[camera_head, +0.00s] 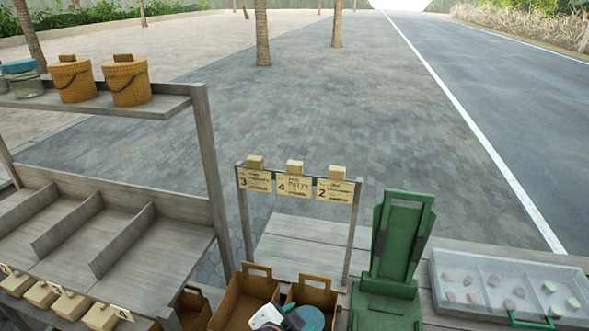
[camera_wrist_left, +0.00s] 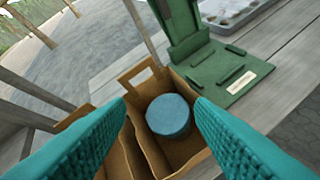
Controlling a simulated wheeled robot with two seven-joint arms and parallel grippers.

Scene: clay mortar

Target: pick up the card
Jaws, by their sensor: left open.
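Three tan cards hang in a row on a grey wooden rack: a card marked 3 (camera_head: 255,180), a card marked 4 (camera_head: 294,186) and a card marked 2 (camera_head: 336,190). Each has a pale block at its top. I cannot tell which one the task means. My left gripper (camera_head: 275,318) is at the bottom of the head view, in front of and below the cards. In the left wrist view its teal fingers (camera_wrist_left: 161,105) are spread wide with nothing held, above a brown box (camera_wrist_left: 135,84) with a blue round lid (camera_wrist_left: 168,115) inside. My right gripper is not in view.
A green stand (camera_head: 398,240) is right of the rack, and a grey compartment tray (camera_head: 437,268) with small pieces is further right. Shelves at left carry wicker baskets (camera_head: 130,82) and more small tags (camera_head: 100,317). Brown boxes (camera_head: 238,300) stand below the cards.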

